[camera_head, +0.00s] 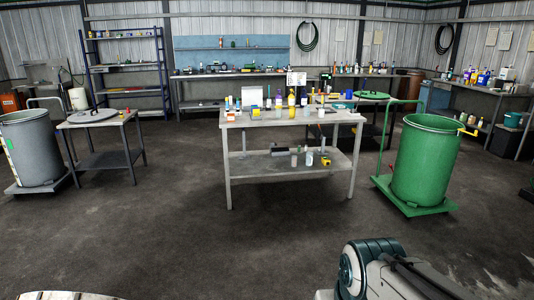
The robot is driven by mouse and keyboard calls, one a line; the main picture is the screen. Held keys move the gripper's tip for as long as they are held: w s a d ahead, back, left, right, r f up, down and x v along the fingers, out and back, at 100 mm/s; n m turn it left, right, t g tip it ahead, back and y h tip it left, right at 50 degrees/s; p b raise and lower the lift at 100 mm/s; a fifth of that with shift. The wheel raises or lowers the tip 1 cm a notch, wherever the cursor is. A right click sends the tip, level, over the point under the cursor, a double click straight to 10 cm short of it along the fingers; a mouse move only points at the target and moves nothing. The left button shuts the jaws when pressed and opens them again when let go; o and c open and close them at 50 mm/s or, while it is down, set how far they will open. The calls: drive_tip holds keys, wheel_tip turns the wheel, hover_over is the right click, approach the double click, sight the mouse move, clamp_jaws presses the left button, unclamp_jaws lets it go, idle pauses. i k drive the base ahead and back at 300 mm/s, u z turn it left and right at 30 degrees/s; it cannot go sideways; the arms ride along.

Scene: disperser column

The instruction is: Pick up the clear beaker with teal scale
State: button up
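I cannot pick out the clear beaker with teal scale for certain; the small vessels are too far off to read any scale. Part of my arm shows at the bottom right, well in front of the bench. My gripper's fingers do not show.
A green drum (423,165) on a green trolley stands right of the bench. A grey drum (34,150) and a small side table (101,121) stand at the left. A blue shelf rack (128,67) is behind. The floor (180,225) before the bench is clear.

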sight(306, 108)
drive_tip(key=z, duration=0.25)
drive_tip(key=i, duration=3.45)
drive_tip(key=z, duration=0.65)
drive_tip(key=k, duration=0.6)
drive_tip(key=u, duration=0.5)
drive_tip(key=i, duration=0.85)
drive_tip(key=u, duration=1.05)
drive_tip(key=i, duration=1.5)
drive_tip(key=z, duration=1.05)
drive_tip(key=i, duration=0.85)
drive_tip(key=z, duration=0.9)
